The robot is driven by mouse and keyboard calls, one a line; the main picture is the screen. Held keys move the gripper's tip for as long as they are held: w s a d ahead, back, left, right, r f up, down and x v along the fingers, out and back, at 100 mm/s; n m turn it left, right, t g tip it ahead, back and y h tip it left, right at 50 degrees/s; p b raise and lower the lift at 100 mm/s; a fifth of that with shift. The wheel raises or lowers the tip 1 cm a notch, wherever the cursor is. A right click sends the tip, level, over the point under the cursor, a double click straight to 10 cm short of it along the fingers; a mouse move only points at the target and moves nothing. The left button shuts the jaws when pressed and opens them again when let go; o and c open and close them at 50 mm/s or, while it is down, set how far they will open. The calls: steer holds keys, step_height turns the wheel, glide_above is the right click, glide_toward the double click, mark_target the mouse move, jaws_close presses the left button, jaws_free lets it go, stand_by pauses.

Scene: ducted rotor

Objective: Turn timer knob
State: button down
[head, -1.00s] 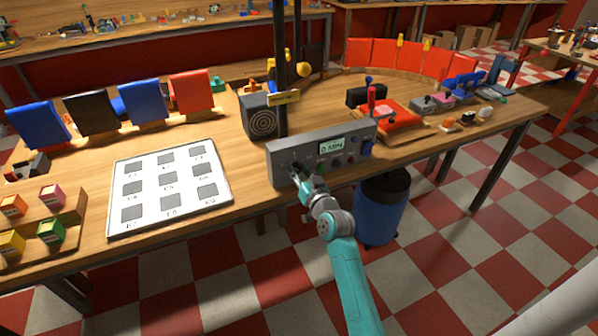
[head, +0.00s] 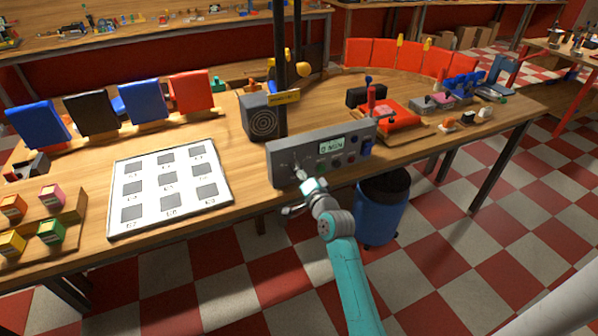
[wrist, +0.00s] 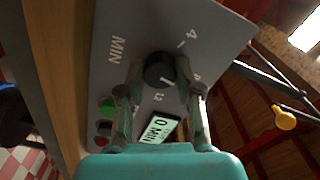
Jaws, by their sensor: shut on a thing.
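The timer box (head: 320,150) is a grey panel at the front edge of the wooden table. Its display (head: 331,145) reads 0 MIN and also shows in the wrist view (wrist: 155,130). The dark round timer knob (wrist: 160,70) has a pale pointer line and sits among printed marks, with "MIN" to its left. My gripper (wrist: 160,85) is shut on the knob, one finger on each side. In the head view my gripper (head: 301,177) is at the panel's left part and hides the knob there.
Green (wrist: 107,105) and red (wrist: 103,128) buttons sit beside the display. A blue switch (head: 367,146) is at the panel's right end. A white board with grey squares (head: 225,213) lies to the left. A blue bin (head: 380,222) stands below the table edge.

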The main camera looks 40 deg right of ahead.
steer(key=m, duration=0.6)
steer(key=shift+f+m, duration=0.1)
steer(key=shift+m, duration=0.2)
steer(key=m, duration=0.5)
steer(key=shift+m, duration=0.3)
steer(key=c, duration=0.8)
jaws_free()
steer(key=shift+o, duration=0.2)
steer(key=v, duration=1.2)
